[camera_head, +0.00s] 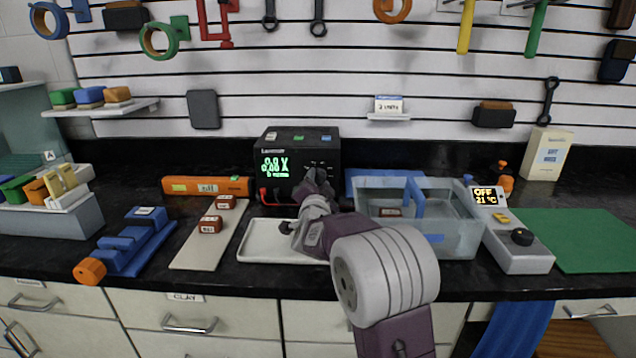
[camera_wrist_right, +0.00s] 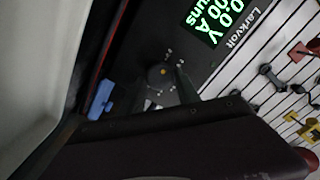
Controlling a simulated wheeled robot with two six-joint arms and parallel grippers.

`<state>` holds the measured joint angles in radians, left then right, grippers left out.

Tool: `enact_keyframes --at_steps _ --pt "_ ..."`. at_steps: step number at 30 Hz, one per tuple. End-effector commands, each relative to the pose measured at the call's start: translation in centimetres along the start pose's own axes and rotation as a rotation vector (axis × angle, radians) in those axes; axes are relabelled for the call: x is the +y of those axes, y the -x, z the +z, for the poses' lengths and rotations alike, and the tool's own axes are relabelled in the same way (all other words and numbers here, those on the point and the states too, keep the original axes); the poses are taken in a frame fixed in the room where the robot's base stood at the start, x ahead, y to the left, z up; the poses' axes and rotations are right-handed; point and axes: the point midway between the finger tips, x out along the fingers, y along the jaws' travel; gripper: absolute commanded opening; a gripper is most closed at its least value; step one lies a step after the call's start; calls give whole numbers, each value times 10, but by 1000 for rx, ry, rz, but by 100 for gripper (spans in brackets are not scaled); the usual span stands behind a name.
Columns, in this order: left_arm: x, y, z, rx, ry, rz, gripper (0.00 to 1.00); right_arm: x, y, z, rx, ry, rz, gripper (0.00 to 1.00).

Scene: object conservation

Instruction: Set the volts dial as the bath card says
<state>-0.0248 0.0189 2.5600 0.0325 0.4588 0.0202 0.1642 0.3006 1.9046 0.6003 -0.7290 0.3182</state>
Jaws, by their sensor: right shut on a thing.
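The black power supply (camera_head: 264,150) stands at the back centre of the bench. Its green display (camera_head: 274,166) appears to read 0.0 V and 0.00 A; it also shows in the right wrist view (camera_wrist_right: 212,18). My right gripper (camera_head: 315,182) reaches the lower right of its front panel and is shut on the volts dial (camera_wrist_right: 162,71), hiding it in the head view. A small white card (camera_head: 389,104) stands on a wall ledge; it seems to start with a 2, the rest too small to read surely. My left gripper is not in view.
A clear water bath (camera_head: 460,240) with a blue divider stands right of my right arm. A white tray (camera_head: 255,254) lies under the arm. A grey unit (camera_head: 520,256) with a black knob shows OFF and 21 °C. A green mat (camera_head: 585,240) is bare at the right.

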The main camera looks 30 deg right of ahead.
Motion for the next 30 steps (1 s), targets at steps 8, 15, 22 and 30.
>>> enact_keyframes --at_steps 8,15,22,30 --pt "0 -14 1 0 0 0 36 2 0 2 0 -99 0 0" --pt "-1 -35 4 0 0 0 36 4 0 4 0 -300 0 0" --pt "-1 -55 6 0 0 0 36 4 0 4 0 -519 -1 0" --pt "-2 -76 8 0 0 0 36 4 0 4 -1 -777 0 0"
